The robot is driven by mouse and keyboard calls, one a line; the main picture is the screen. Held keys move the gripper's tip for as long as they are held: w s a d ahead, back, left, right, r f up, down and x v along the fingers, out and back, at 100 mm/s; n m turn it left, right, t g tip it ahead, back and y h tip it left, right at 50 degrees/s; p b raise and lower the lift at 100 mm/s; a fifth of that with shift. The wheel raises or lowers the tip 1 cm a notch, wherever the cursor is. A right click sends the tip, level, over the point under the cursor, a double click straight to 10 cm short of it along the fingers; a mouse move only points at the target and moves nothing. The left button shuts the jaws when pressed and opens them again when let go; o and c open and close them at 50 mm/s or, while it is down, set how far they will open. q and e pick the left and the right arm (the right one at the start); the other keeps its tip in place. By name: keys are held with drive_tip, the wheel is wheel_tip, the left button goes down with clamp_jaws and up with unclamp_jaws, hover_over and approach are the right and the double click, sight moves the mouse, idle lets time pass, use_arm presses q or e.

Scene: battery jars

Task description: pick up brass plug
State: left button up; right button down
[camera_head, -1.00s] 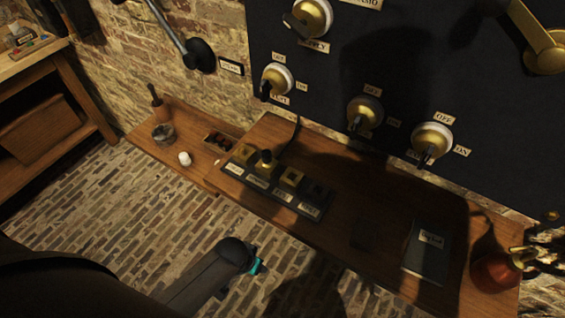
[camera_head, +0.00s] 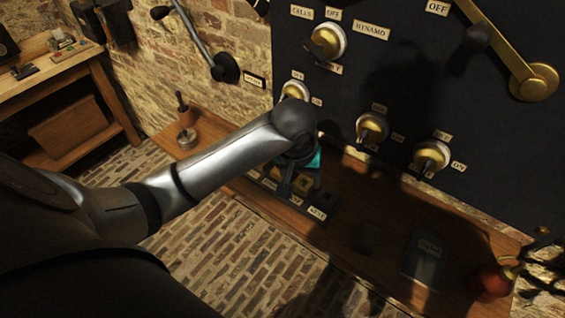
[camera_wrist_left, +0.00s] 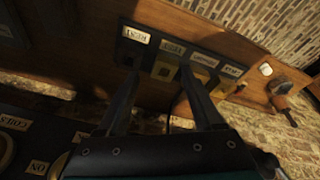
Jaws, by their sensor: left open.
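My left gripper (camera_head: 290,188) is above the dark plug board (camera_head: 328,200) in the head view. In the left wrist view the gripper (camera_wrist_left: 158,85) has its two fingers spread apart, with nothing seen held between them. The plug board (camera_wrist_left: 150,55) there carries a row of labels and square brass blocks. One brass block (camera_wrist_left: 165,71) shows between the fingers; another brass block (camera_wrist_left: 222,88) is beyond the right finger. The brass plug is not clearly seen now; my arm, gripper or a finger seems to hide it. My right gripper is not in view.
The board lies on a wooden shelf (camera_head: 345,230) under a dark switch panel (camera_head: 420,100) with several projecting brass switches. A dark booklet (camera_head: 423,258) and a copper vessel (camera_head: 492,280) are at the right. A wooden-handled tool (camera_head: 182,104) stands at the shelf's left end.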

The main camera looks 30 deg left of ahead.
use_arm(q)
drive_tip(key=w+a+r+n+y, duration=0.2)
drive_tip(key=w+a+r+n, duration=0.15)
drive_tip(key=a+r, duration=0.35)
drive_tip(key=b+x, duration=0.1)
drive_tip(key=x, duration=0.3)
drive_tip(key=b+x, duration=0.1)
drive_tip(key=x, duration=0.4)
drive_tip(key=s+d+b+x, duration=0.1)
drive_tip(key=x, duration=0.3)
drive_tip(key=shift+w+f, duration=0.1)
drive_tip(key=shift+f, duration=0.3)
clamp_jaws()
